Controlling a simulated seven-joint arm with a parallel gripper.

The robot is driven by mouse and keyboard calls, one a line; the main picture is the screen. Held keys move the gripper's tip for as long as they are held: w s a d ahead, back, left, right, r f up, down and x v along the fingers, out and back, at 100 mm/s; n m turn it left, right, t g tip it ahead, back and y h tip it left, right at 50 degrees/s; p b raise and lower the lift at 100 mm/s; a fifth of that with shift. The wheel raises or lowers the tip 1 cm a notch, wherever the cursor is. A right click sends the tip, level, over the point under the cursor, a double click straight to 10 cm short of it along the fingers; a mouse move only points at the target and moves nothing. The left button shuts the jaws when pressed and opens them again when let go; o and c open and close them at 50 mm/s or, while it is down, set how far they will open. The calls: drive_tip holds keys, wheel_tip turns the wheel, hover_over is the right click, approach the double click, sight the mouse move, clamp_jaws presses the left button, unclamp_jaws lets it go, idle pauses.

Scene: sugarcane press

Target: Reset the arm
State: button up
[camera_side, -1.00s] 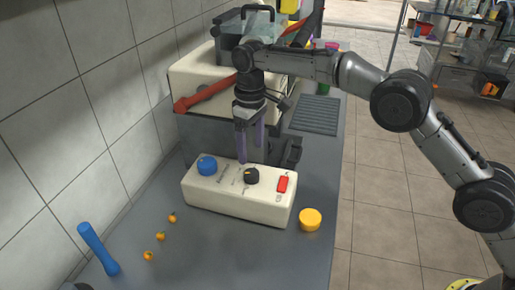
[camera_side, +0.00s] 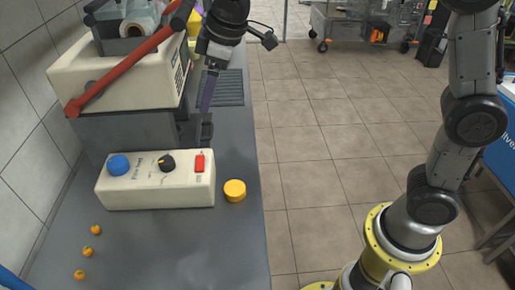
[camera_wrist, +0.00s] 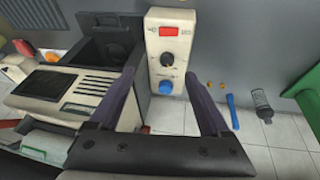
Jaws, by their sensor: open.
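My gripper (camera_side: 207,100) hangs over the counter behind the control box in the side view, tilted, with its purple fingers pointing down. In the wrist view my gripper (camera_wrist: 160,78) has its two purple fingers wide apart with nothing held between them. The beige control box (camera_side: 140,193) has a blue knob (camera_side: 118,165), a black knob (camera_side: 167,162) and a red switch (camera_side: 199,163). The box also shows between and beyond the fingers in the wrist view (camera_wrist: 181,50). The beige press (camera_side: 85,65) with a long red lever (camera_side: 125,70) stands behind the box.
A yellow round cap (camera_side: 235,190) sits right of the box. Small orange fruits (camera_side: 88,252) lie at the front left. The wrist view shows a blue stick (camera_wrist: 232,110) and a bottle (camera_wrist: 262,103). The front of the counter (camera_side: 180,255) is mostly clear.

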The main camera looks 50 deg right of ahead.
drive_tip(key=s+d+r+m+t, duration=0.1)
drive_tip(key=s+d+m, duration=0.1)
drive_tip(key=s+d, duration=0.4)
drive_tip(key=s+d+r+m, duration=0.15)
drive_tip(key=s+d, duration=0.25)
drive_tip(key=s, duration=0.5)
drive_tip(key=s+d+f+m, duration=0.2)
drive_tip(key=s+f, duration=0.1)
drive_tip(key=s, duration=0.3)
drive_tip(key=s+d+f+m+h, duration=0.1)
drive_tip(key=s+f+m, duration=0.1)
drive_tip(key=s, duration=0.4)
drive_tip(key=shift+s+d+f+m+t, duration=0.25)
drive_tip(key=shift+d+f+m+t, duration=0.15)
drive_tip(key=shift+f, duration=0.4)
